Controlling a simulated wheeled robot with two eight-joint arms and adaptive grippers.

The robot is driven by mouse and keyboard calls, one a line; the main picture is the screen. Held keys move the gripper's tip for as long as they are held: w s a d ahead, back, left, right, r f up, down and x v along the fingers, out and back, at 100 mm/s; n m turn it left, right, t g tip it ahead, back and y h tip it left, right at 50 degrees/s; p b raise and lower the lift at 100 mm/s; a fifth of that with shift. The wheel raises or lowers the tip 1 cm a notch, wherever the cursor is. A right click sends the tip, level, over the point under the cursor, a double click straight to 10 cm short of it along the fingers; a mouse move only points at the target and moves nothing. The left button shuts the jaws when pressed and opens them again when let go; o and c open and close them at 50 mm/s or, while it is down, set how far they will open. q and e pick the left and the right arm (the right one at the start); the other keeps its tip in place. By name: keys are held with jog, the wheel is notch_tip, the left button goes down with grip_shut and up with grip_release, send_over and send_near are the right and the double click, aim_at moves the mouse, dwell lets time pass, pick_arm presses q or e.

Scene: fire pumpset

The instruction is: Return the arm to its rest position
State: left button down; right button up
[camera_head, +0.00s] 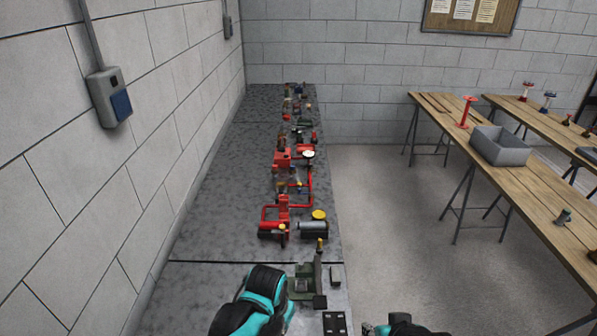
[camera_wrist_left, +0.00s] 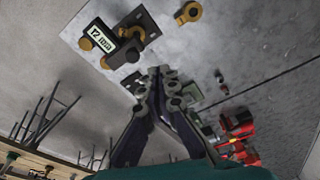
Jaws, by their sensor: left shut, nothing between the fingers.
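My left arm (camera_head: 258,298), teal and black, reaches in from the bottom over the near end of the grey bench. Its gripper is hard to make out in the head view. In the left wrist view my left gripper (camera_wrist_left: 165,76) is shut and empty, its dark fingers together above the speckled bench top. My right arm (camera_head: 402,326) shows only at the bottom edge, apart from the bench; its fingers cannot be made out.
A green-grey fixture (camera_head: 301,284) stands beside my left arm. A red pump (camera_head: 283,213) and several fittings line the bench (camera_head: 225,200). A labelled dark block (camera_wrist_left: 112,45) lies near the fingers. Wooden tables (camera_head: 535,205) with a grey bin (camera_head: 499,151) stand right, across open floor.

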pick_arm(q)
jog(key=s+a+f+n+t+b, duration=0.2)
jog(key=s+a+f+b, duration=0.1)
jog(key=a+b, duration=0.3)
jog(key=s+a+f+n+t+b, duration=0.2)
jog(key=s+a+f+t+b, duration=0.1)
jog(key=a+b, duration=0.4)
jog(key=f+b, duration=0.1)
jog(key=b, duration=0.2)
jog(key=shift+f+y, duration=0.25)
jog(key=shift+y, duration=0.05)
